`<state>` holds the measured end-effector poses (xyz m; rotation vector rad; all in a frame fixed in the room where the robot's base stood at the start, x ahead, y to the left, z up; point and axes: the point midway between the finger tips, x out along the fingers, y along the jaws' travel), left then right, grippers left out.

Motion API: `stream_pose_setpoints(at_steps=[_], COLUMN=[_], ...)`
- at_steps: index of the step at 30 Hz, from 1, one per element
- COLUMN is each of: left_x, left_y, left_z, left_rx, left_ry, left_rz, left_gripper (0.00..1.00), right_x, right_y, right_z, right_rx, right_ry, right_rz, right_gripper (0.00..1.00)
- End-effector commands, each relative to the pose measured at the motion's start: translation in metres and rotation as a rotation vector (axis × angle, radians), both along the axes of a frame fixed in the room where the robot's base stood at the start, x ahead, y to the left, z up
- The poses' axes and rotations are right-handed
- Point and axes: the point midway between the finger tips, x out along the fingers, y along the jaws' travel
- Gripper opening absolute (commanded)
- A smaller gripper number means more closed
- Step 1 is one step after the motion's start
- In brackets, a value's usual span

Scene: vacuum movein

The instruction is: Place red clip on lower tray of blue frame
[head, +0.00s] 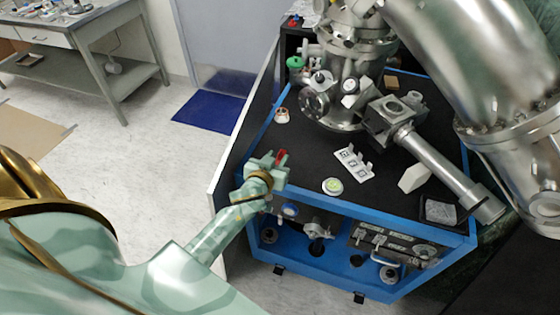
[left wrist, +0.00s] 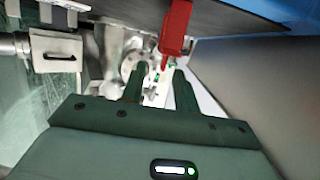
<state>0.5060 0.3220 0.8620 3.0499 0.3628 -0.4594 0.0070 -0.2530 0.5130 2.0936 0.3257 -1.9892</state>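The red clip (head: 281,156) is small and upright at the fingertips of my left gripper (head: 272,161), over the left front corner of the blue frame's dark upper tray (head: 310,165). In the left wrist view the red clip (left wrist: 175,28) reaches down to the gap between the two dark fingers of the left gripper (left wrist: 160,75). The fingers stand apart; I see no clear contact with the clip. The lower tray (head: 330,262) of the blue frame (head: 355,218) lies below, with metal fittings on it. My right gripper is out of view.
A steel vacuum chamber (head: 350,85) stands on the upper tray, with a long tube (head: 440,165) towards the right front. A white marked plate (head: 354,163) and a round green-white piece (head: 332,186) lie near the gripper. The floor (head: 130,180) on the left is open.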

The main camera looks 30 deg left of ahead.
Motion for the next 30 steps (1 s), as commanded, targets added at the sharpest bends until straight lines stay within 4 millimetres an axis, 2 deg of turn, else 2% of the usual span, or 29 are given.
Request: stream_pose_setpoints(at_steps=[3,6,14,18,30], left_x=[0.019,0.03,0.033,0.033,0.033], left_y=[0.008,0.011,0.011,0.011,0.011], left_z=[-0.009,-0.012,-0.011,-0.011,-0.008], left_rx=[0.003,0.003,0.001,0.001,0.001], left_ry=[0.001,0.001,0.0,0.0,0.0], left_rz=[-0.002,-0.001,-0.001,-0.001,-0.001], left_gripper=[0.31,0.31,0.31,0.0,0.0], right_x=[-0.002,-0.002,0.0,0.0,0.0], right_y=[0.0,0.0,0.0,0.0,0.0], right_z=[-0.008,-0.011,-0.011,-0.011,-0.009], right_rx=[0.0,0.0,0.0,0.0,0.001], right_ry=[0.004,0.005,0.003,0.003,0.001], right_rz=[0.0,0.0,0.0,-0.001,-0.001], right_gripper=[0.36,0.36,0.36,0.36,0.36])
